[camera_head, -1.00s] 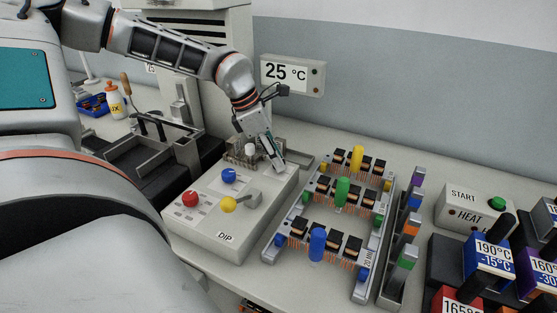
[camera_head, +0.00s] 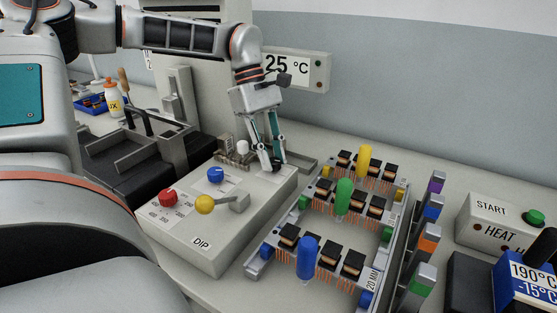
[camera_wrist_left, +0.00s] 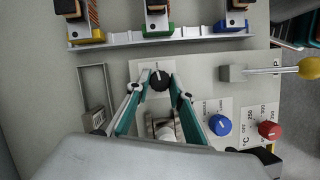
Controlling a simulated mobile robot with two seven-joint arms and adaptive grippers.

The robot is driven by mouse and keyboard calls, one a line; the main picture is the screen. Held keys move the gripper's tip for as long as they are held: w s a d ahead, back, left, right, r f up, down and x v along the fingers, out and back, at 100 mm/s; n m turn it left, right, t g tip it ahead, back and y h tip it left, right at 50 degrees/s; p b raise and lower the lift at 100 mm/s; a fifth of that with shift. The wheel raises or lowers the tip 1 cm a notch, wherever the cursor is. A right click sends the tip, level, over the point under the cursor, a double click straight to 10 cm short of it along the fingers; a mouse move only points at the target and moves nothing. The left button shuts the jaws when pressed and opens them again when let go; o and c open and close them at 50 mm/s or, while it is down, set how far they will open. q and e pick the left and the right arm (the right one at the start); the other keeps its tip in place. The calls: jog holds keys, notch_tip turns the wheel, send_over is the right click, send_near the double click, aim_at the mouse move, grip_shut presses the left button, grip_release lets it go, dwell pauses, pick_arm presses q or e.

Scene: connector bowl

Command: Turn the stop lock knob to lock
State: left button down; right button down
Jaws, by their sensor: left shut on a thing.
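The black knob (camera_wrist_left: 160,81) sits on a light plate of the grey DIP control box, with a white pointer mark on its top. I take it as the stop lock knob; the lettering beside it is too small to read. My left gripper (camera_wrist_left: 159,78) points down with a fingertip on each side of the knob, shut on it. In the head view my left gripper (camera_head: 272,165) stands at the back right corner of the control box (camera_head: 190,245), and its fingers hide the knob. My right gripper is in neither view.
The box also carries a blue knob (camera_head: 216,174), a red knob (camera_head: 167,196), a yellow-balled lever (camera_head: 205,204) and a white-topped part (camera_head: 242,147). A rack with coloured pegs (camera_head: 307,257) stands close on the right. The wall behind bears a 25 °C display (camera_head: 290,70).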

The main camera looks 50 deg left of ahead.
pick_arm(q)
jog(key=shift+m+g+b, duration=0.4)
jog(key=shift+m+b, duration=0.15)
jog(key=shift+m, duration=0.55)
jog(key=c, duration=1.8)
grip_release()
jog(key=shift+o, duration=0.2)
jog(key=v, duration=1.2)
jog(key=shift+d+r, duration=0.1)
